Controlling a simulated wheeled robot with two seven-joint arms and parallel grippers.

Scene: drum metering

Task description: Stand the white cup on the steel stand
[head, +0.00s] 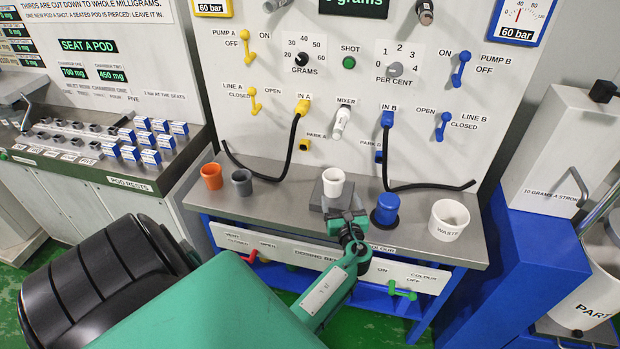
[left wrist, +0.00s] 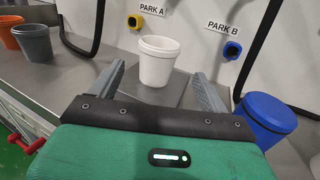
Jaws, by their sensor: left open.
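The white cup (head: 333,182) stands upright on the grey steel stand (head: 316,196), under the mixer nozzle (head: 340,122). In the left wrist view the cup (left wrist: 158,60) is on the stand's top (left wrist: 172,92), ahead of my gripper and between the lines of its fingers. My left gripper (head: 346,208) is just in front of the cup in the head view. In the left wrist view its two fingers (left wrist: 158,85) are spread wide, with the cup apart from both. My right gripper is not in view.
An orange cup (head: 211,176) and a grey cup (head: 241,182) stand left on the bench. A blue container (head: 386,209) and the white waste bin (head: 449,220) stand right. Black hoses (head: 289,150) hang from the panel. The bench between the grey cup and the stand is mostly clear.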

